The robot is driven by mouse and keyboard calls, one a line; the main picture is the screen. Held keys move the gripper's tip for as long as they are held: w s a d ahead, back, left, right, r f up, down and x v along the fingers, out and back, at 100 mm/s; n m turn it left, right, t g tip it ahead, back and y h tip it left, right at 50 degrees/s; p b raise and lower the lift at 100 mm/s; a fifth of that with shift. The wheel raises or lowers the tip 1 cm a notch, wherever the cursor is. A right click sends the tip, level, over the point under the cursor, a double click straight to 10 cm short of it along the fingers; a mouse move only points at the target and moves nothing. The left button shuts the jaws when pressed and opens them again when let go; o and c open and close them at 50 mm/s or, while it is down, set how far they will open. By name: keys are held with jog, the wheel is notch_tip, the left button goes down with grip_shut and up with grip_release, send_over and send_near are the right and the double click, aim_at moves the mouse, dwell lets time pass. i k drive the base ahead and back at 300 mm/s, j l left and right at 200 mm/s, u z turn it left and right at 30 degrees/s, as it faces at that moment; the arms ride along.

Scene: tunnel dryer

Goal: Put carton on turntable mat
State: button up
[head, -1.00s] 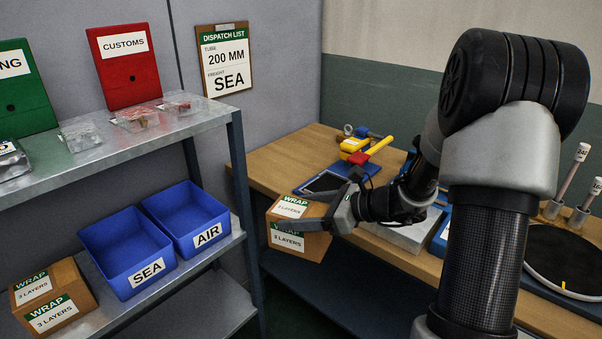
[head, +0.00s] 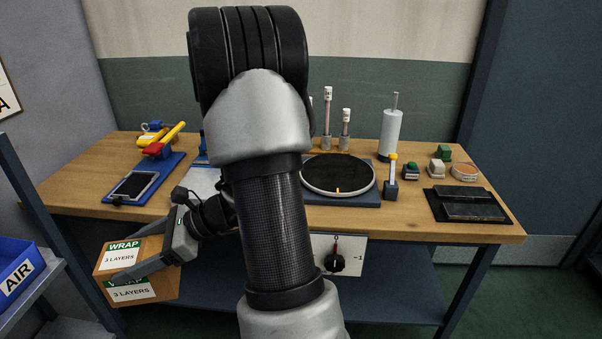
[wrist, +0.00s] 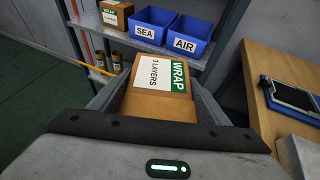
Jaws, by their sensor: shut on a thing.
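The carton (head: 165,283) is a brown box with green-and-white labels reading WRAP, 3 LAYERS. My gripper (head: 140,270) is shut on it, one finger across its near side, and holds it in the air in front of the bench's left end. In the wrist view the carton (wrist: 158,105) sits between the two fingers (wrist: 155,100). The turntable mat (head: 338,172) is a round black disc with a pale rim and a yellow mark, on a blue base on the bench. Nothing lies on the part of the mat that shows. My arm stands in front of the bench's middle.
The wooden bench (head: 75,197) also bears a blue board (head: 160,167) with a yellow-and-red tool, upright posts (head: 327,125), a white cylinder (head: 391,135), a small yellow-topped post (head: 392,178) and a black tray (head: 440,213). A shelf with blue AIR bin (head: 22,275) stands at left.

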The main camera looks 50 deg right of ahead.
aim_at(337, 171)
jog(key=k+z, duration=0.1)
jog(key=z, duration=0.35)
jog(key=k+z, duration=0.1)
jog(key=z, duration=1.5)
